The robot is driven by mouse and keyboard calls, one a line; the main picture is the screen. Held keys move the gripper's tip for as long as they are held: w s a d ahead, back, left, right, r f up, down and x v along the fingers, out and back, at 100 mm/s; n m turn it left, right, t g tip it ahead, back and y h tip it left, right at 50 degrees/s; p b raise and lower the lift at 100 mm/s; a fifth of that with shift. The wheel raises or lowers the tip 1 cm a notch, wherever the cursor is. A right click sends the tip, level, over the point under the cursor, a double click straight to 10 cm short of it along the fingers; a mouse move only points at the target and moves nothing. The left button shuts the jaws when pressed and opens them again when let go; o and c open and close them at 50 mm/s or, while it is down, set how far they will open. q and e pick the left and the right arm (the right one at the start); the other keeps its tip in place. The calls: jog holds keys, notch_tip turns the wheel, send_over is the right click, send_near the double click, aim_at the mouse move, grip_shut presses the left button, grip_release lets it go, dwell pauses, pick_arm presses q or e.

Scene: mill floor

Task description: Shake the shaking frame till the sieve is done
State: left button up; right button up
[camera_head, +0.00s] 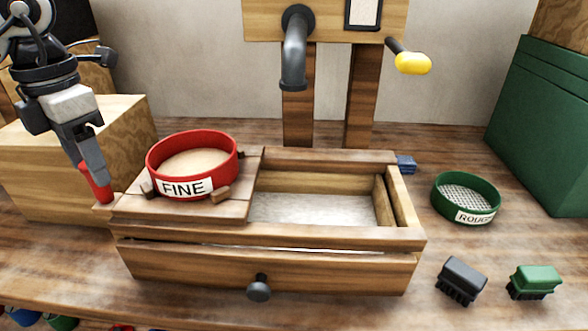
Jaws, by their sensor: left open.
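The red sieve (193,162) marked FINE sits upright between small wooden blocks on the shaking frame (150,210), and pale tan meal covers its inside. The frame lies over the left part of a wooden box (330,237). A red upright handle (96,186) stands at the frame's left end. My left gripper (97,172) points down at this handle, with its fingers open. One finger overlaps the handle in the picture; I cannot tell whether they touch. My right gripper is not in view.
The box's open right part shows a whitish bottom (312,210). Its front has a dark knob (259,288). A grey spout (294,55) and yellow-handled crank (411,63) are above. A green ROUGH sieve (465,193), black brush (461,278) and green brush (535,281) lie right.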

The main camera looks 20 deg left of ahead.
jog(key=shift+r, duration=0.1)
pick_arm(q)
jog(key=shift+r+p, duration=0.95)
jog(key=shift+p, duration=0.05)
jog(key=shift+r+p, duration=0.85)
jog(key=shift+p, duration=0.05)
jog(key=shift+r+p, duration=0.4)
notch_tip(320, 180, up, 3)
jog(key=p, duration=0.3)
jog(key=shift+r, duration=0.15)
jog(key=shift+r+p, duration=0.4)
jog(key=shift+p, duration=0.25)
jog(key=shift+r+p, duration=0.3)
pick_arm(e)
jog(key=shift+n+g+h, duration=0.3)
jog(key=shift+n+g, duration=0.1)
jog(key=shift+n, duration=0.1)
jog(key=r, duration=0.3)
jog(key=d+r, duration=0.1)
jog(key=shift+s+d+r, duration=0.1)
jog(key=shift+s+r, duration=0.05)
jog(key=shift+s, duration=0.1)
